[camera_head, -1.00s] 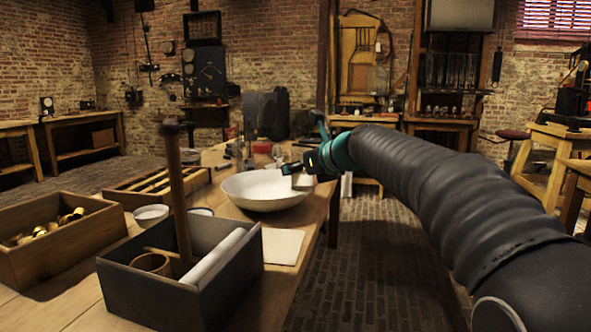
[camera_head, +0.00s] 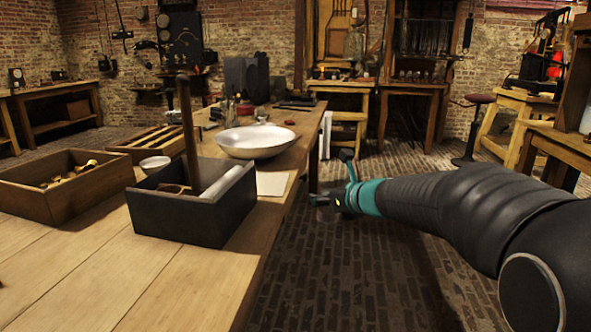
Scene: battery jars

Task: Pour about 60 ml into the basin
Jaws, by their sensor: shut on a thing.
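The wide white basin (camera_head: 250,152) stands upright on the wooden table, near its right edge. My gripper (camera_head: 328,198) is to the right of the basin and nearer to me, past the table's edge and over the brick floor. It is shut on a small grey vessel, which is mostly hidden behind the gripper and too dark to make out. Its tilt and contents cannot be told. The basin's contents cannot be told either.
A dark open box (camera_head: 188,222) with an upright wooden handle (camera_head: 188,130) stands in front of the basin. A wooden crate (camera_head: 62,200) with brass pieces and a small white bowl (camera_head: 155,164) are to the left. The near tabletop (camera_head: 120,275) is bare.

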